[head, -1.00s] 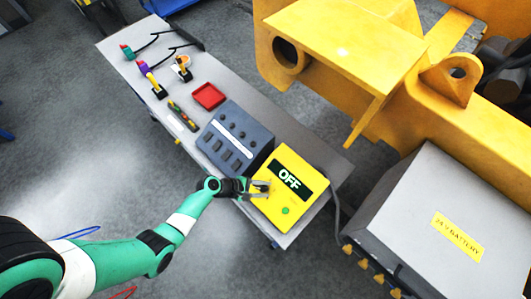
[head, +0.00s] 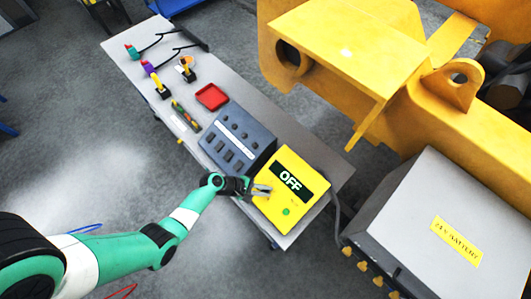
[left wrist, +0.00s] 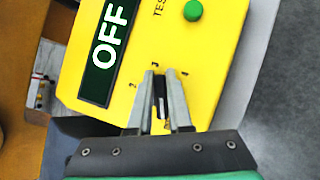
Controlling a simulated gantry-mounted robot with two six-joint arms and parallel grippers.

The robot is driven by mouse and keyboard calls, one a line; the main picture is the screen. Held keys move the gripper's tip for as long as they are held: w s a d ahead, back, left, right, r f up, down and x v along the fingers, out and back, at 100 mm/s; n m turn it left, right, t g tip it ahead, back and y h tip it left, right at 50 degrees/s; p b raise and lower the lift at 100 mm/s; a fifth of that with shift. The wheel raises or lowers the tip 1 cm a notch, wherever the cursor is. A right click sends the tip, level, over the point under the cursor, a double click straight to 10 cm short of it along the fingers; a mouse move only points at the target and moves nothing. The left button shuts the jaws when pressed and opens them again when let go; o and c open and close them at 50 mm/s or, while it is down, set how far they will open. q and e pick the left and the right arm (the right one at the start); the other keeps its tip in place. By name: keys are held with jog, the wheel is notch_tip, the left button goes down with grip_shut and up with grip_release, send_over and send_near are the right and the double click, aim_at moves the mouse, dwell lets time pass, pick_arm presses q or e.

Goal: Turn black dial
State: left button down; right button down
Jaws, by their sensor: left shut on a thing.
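The yellow box (head: 301,168) stands at the near right end of the bench. Its dark display reads OFF, and a green button (head: 286,212) sits on its face; the button also shows in the left wrist view (left wrist: 193,11). My left gripper (head: 266,190) is at the box's near left part. In the left wrist view its two fingers (left wrist: 162,76) are shut on the black dial (left wrist: 161,104), which is mostly hidden between them. The numbers 2, 3 and 4 are printed around the dial beyond the fingertips. My right gripper is not in view.
A grey switch box (head: 238,135) stands beside the yellow box. A red tray (head: 212,97) and several tools lie farther along the bench (head: 260,110). A grey battery case (head: 440,205) and a large yellow casting (head: 345,55) are to the right.

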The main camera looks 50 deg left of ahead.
pick_arm(q)
jog(key=m+g+p, duration=0.1)
jog(key=m+p, duration=0.1)
jog(key=shift+s+m, duration=0.15)
jog(key=shift+m, duration=0.15)
jog(key=shift+m+g+p, duration=0.6)
jog(key=shift+m+p, duration=0.15)
jog(key=shift+m, duration=0.15)
jog(key=m, duration=0.1)
jog(key=m+g+p, duration=0.1)
jog(key=m, duration=0.1)
jog(key=m+g, duration=0.1)
jog(key=shift+s+f, duration=0.2)
jog(key=shift+f, duration=0.1)
jog(key=m+g, duration=0.1)
jog(key=m, duration=0.2)
jog(key=shift+s+a+f+m+g+y+p, duration=0.1)
jog(key=shift+s+a+m+g+y+p, duration=0.05)
jog(key=shift+m+g+y+p, duration=0.25)
jog(key=m+g+y, duration=0.1)
jog(key=m, duration=0.2)
jog(key=shift+s+a, duration=0.1)
jog(key=m+y, duration=0.1)
jog(key=m, duration=0.1)
jog(key=m+y, duration=0.1)
jog(key=m+g+y, duration=0.1)
jog(key=m, duration=0.1)
jog(key=shift+s+a+m, duration=0.1)
jog(key=shift+a+m, duration=0.2)
jog(key=shift+a, duration=0.05)
